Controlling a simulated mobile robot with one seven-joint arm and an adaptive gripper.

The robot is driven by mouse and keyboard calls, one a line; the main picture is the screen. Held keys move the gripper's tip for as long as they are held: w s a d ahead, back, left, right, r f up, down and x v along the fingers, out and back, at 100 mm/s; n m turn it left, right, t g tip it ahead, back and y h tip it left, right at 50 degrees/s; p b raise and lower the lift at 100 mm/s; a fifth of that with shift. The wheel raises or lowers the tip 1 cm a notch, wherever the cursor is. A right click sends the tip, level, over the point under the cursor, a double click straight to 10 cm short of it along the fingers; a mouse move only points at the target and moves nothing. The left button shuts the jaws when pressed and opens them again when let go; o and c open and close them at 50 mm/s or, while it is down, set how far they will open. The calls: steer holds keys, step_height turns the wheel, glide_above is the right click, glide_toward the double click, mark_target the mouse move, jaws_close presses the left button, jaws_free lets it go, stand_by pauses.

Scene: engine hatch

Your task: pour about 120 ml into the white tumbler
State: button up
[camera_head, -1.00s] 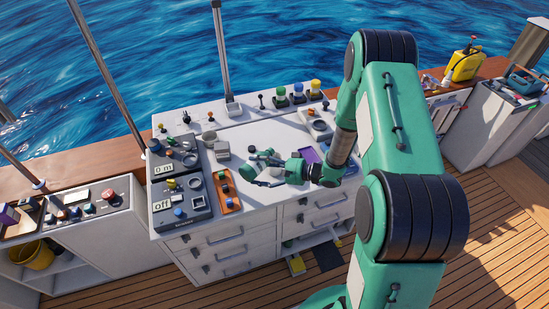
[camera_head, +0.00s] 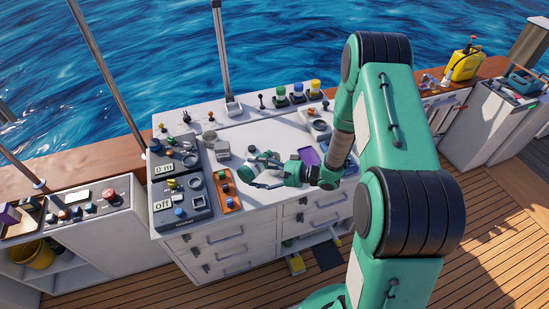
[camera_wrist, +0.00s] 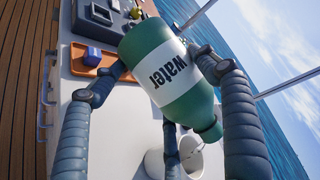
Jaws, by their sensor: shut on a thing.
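My gripper (camera_wrist: 160,110) is shut on a green bottle (camera_wrist: 186,98) with a white band reading "water"; its fingers lie along both sides of it. In the wrist view the bottle is tilted, its neck toward the lower right. A white tumbler (camera_wrist: 191,154) shows just below the neck, partly hidden by a finger.
An orange tray (camera_head: 230,190) and dark control boxes (camera_head: 180,200) stand left of my gripper. A grey block (camera_head: 222,151) is behind it to the left. The worktop's back middle (camera_head: 262,133) is clear.

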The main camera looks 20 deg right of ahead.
steer(key=shift+f+m+y, duration=0.3)
steer(key=shift+f, duration=0.15)
stand_by(1.2)
steer(key=shift+r, duration=0.4)
steer(key=shift+f+n+h+b, duration=0.1)
steer(key=shift+n+h+b, duration=0.4)
steer(key=shift+n+b, duration=0.5)
steer(key=shift+b, duration=0.4)
step_height(320, 180, down, 3)
steer(key=n+h+b, duration=0.1)
steer(key=b, duration=0.4)
steer(key=shift+s+a, duration=0.1)
steer(key=shift+a, duration=0.05)
